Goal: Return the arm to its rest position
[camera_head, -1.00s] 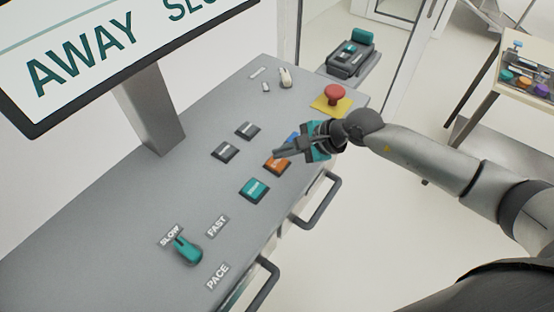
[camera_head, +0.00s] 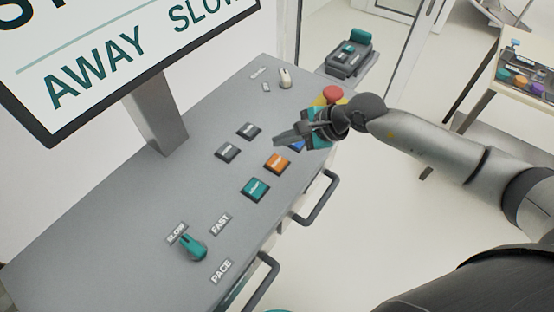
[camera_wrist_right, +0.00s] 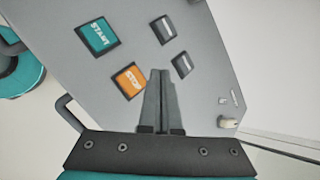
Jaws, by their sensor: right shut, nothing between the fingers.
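My right arm comes in from the right in the head view. Its gripper (camera_head: 284,138) is shut and empty. It hangs over the grey console (camera_head: 110,230), with its tips above the orange button (camera_head: 277,163) and the blue button (camera_head: 297,146) partly hidden under it. In the right wrist view the closed fingers (camera_wrist_right: 160,75) point over the console beside the orange button (camera_wrist_right: 129,80). The teal START button (camera_wrist_right: 97,36) is to the left there, and it also shows in the head view (camera_head: 255,189). My left gripper is not in view.
A red emergency knob (camera_head: 333,94) stands just behind the right wrist, partly hidden. The teal pace lever (camera_head: 193,247) points toward SLOW. Two handles (camera_head: 318,200) stick out of the console's front. A screen (camera_head: 110,60) stands above. A side table (camera_head: 500,90) is at far right.

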